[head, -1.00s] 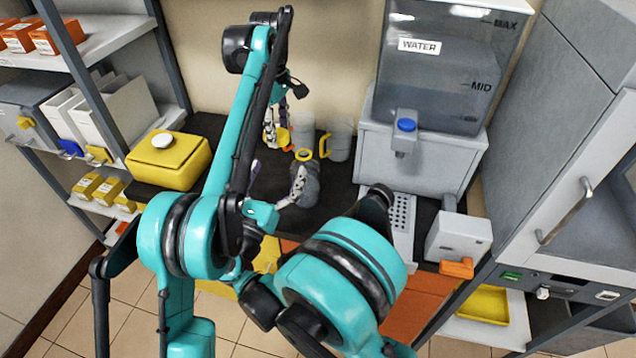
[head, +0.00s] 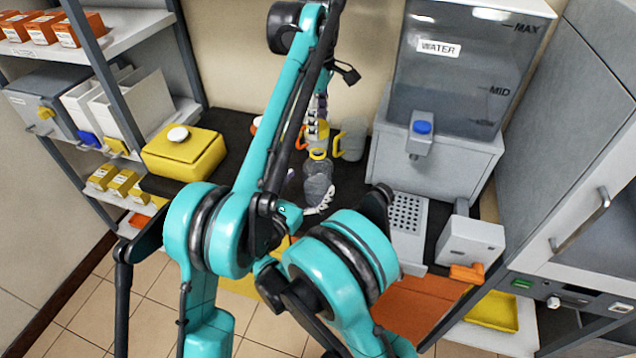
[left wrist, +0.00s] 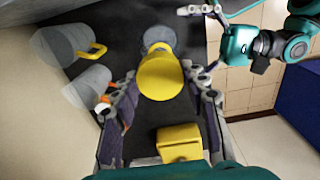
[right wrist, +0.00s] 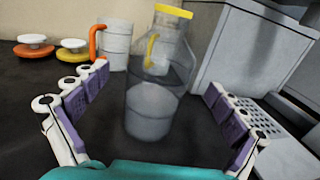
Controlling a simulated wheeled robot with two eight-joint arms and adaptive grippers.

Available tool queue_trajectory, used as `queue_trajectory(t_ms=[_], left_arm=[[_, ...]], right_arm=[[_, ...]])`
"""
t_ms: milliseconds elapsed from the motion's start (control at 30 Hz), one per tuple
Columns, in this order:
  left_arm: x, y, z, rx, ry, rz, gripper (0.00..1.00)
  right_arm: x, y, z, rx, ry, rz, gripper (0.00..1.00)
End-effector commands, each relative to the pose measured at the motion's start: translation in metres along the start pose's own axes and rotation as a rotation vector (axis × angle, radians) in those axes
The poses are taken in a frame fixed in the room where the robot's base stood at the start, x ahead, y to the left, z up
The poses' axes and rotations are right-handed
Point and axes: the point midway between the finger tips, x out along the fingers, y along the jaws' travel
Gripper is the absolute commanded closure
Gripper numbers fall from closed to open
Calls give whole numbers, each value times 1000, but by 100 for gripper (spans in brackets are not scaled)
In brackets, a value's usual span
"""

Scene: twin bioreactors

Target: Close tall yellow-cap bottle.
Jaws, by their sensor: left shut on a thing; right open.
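A tall translucent grey bottle (head: 318,184) with a yellow rim stands upright on the dark counter. It also shows in the right wrist view (right wrist: 152,105), its yellow rim near the top edge, and partly behind the cap in the left wrist view (left wrist: 158,36). My left gripper (head: 318,118) is shut on a yellow cap (left wrist: 161,76), above the bottle's mouth. Whether cap and bottle touch is hard to tell. My right gripper (right wrist: 155,110) is open, its fingers on either side of the bottle with gaps visible.
A mug with a yellow handle (head: 353,138) stands right behind the bottle. A mug with an orange handle (right wrist: 116,45) and two white-knobbed lids (right wrist: 72,50) are further left. A yellow box (head: 183,160) is at left, the water dispenser (head: 440,150) at right.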

Motion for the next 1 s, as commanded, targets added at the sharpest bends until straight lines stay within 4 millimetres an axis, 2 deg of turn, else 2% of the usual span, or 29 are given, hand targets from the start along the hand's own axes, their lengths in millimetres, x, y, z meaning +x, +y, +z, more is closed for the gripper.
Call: queue_trajectory(t_ms=[33,200,400,600,867,1000], left_arm=[[0,0,0,0,0,0,72],[0,0,0,0,0,0,72],[0,0,0,0,0,0,72],[0,0,0,0,0,0,72],[0,0,0,0,0,0,72],[0,0,0,0,0,0,72]], right_arm=[[12,-1,0,0,0,-5,3],[44,-1,0,0,0,-4,3],[69,0,0,0,0,-1,3],[78,0,0,0,0,0,3],[78,0,0,0,0,1,3],[78,0,0,0,0,0,40]])
